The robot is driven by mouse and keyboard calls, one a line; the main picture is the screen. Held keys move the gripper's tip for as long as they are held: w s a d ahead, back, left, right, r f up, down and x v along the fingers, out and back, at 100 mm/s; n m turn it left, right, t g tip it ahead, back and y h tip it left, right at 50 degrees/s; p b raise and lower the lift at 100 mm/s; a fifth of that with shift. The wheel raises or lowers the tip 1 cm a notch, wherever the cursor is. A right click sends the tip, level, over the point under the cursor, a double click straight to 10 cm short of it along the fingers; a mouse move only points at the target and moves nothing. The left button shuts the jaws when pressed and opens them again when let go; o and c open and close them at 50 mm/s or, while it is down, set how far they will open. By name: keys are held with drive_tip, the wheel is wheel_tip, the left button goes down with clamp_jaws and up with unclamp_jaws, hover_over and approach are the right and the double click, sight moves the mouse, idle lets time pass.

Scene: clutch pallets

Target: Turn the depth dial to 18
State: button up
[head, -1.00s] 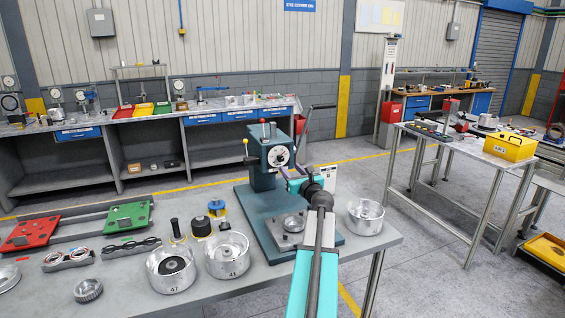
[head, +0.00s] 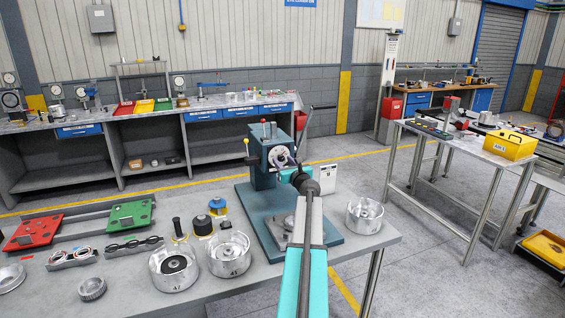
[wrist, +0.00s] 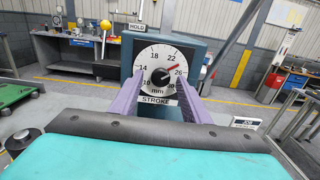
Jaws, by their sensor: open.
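The round white dial (wrist: 152,62) on the front of the green press shows in the wrist view, marked from 10 to 30 mm and labelled STROKE (wrist: 157,100). Its red pointer (wrist: 171,70) points up and right, between 22 and 26. My gripper (wrist: 159,80) is open, with one purple finger on each side of the dial's lower half. Nothing is between the fingers except the dial's knob region; contact cannot be told. In the head view the press (head: 262,180) stands on the bench and my arm partly covers the dial.
A HOLD sign (wrist: 137,27) is above the dial. In the head view, a metal cup (head: 364,216) stands right of the press, and two numbered cups (head: 174,282) (head: 229,268) stand left. Red (head: 34,232) and green (head: 130,212) pallets lie further left.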

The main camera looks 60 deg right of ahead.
drive_tip(key=shift+w+d, duration=0.1)
drive_tip(key=shift+w, duration=0.1)
drive_tip(key=c, duration=1)
drive_tip(key=shift+a+f, duration=0.1)
drive_tip(key=shift+a, duration=0.15)
drive_tip(key=shift+c, duration=0.2)
drive_tip(key=shift+d, duration=0.1)
drive_tip(key=shift+r, duration=0.2)
drive_tip(key=shift+b, duration=0.45)
